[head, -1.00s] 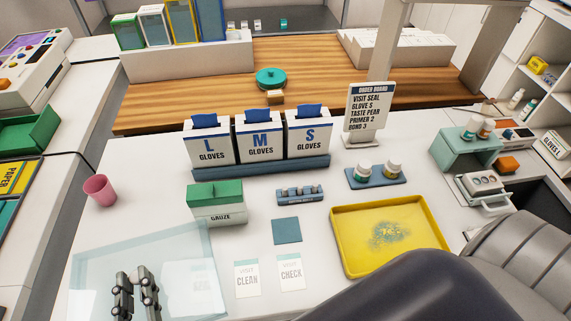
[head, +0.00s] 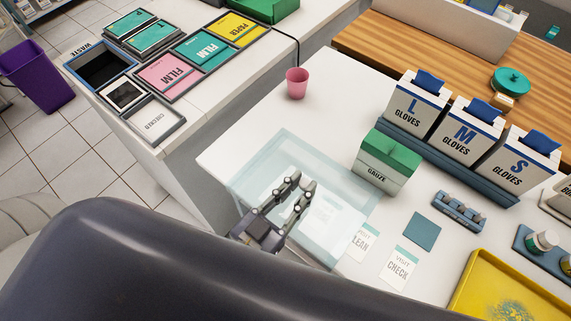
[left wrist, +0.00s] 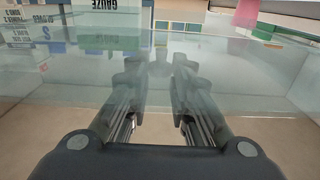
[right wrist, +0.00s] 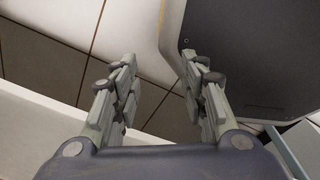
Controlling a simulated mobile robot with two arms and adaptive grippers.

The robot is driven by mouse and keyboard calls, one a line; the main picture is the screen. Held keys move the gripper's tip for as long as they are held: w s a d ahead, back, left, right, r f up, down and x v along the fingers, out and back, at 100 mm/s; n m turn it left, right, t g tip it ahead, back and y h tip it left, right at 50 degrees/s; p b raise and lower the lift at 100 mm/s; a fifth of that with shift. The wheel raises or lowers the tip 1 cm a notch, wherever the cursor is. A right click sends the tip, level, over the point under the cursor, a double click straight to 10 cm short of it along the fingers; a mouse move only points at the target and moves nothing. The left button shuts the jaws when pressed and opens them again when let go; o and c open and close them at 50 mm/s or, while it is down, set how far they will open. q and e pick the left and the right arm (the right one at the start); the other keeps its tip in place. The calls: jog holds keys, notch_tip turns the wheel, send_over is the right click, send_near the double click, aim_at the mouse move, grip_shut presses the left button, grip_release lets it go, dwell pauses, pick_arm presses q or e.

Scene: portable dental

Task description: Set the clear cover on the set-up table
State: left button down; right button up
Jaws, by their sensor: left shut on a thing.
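The clear cover (head: 255,172) is a see-through, pale blue box in the head view, over the front left part of the white table (head: 345,108). My left gripper (head: 296,182) is shut on it at its near side. I cannot tell whether the cover touches the table. In the left wrist view, its clear pane (left wrist: 75,85) spans the picture ahead of the left fingers (left wrist: 158,75). My right gripper (right wrist: 160,75) is open and empty in the right wrist view, with floor tiles beyond its fingers. It is hidden in the head view.
A green-topped gauze box (head: 385,165) stands close right of the cover. A pink cup (head: 297,83) is behind it. The CLEAN card (head: 361,243) and CHECK card (head: 398,268) lie at its right. Glove boxes (head: 460,130), a blue square (head: 422,230) and a yellow tray (head: 480,262) are further right.

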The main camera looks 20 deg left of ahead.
aim_at(282, 168)
pick_arm(q)
jog(key=w+a, duration=0.3)
jog(key=w, duration=0.1)
jog(key=w+a, duration=0.2)
jog(key=shift+w+a+f, duration=0.2)
jog(key=shift+a+f, duration=0.15)
jog(key=shift+f, duration=0.05)
jog(key=shift+w+f+b, duration=0.1)
jog(key=shift+b, duration=0.2)
notch_tip(282, 168, down, 4)
jog(key=b, duration=0.4)
jog(key=shift+r, duration=0.35)
pick_arm(e)
notch_tip(282, 168, down, 5)
jog(key=shift+w+a+r, duration=0.1)
jog(key=shift+a+r, duration=0.05)
pick_arm(q)
jog(key=c, duration=1.4)
grip_release()
